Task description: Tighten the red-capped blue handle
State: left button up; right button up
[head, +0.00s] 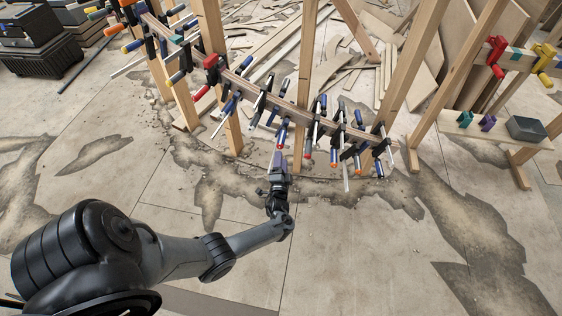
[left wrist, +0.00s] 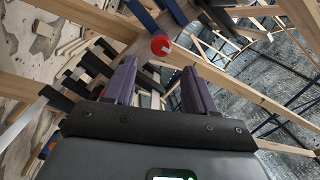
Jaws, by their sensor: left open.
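A blue clamp handle (head: 283,131) with a red-orange cap hangs from the curved wooden stringer (head: 262,94) in the head view. In the left wrist view the round red cap (left wrist: 161,44) and its blue handle (left wrist: 143,14) show just beyond the fingertips, about midway between them. My left gripper (head: 279,156) is just below this handle in the head view, pointing up at it. Its two purple-grey fingers are spread, and the left wrist view shows the gap between them (left wrist: 158,68) empty. I cannot tell whether either finger touches the cap. My right gripper is not in view.
Several other clamps with blue, black and red handles crowd the stringer on both sides. Upright wooden posts (head: 304,80) stand close by. A bench (head: 490,130) with small clamps is at the right. Wood offcuts lie behind. The floor in front is clear.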

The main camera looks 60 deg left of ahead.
pick_arm(q)
jog(key=shift+s+d, duration=0.1)
jog(key=v, duration=0.2)
jog(key=p+v, duration=0.1)
jog(key=v, duration=0.1)
jog(key=shift+s+f, duration=0.15)
jog(key=shift+s, duration=0.15)
jog(key=shift+a, duration=0.25)
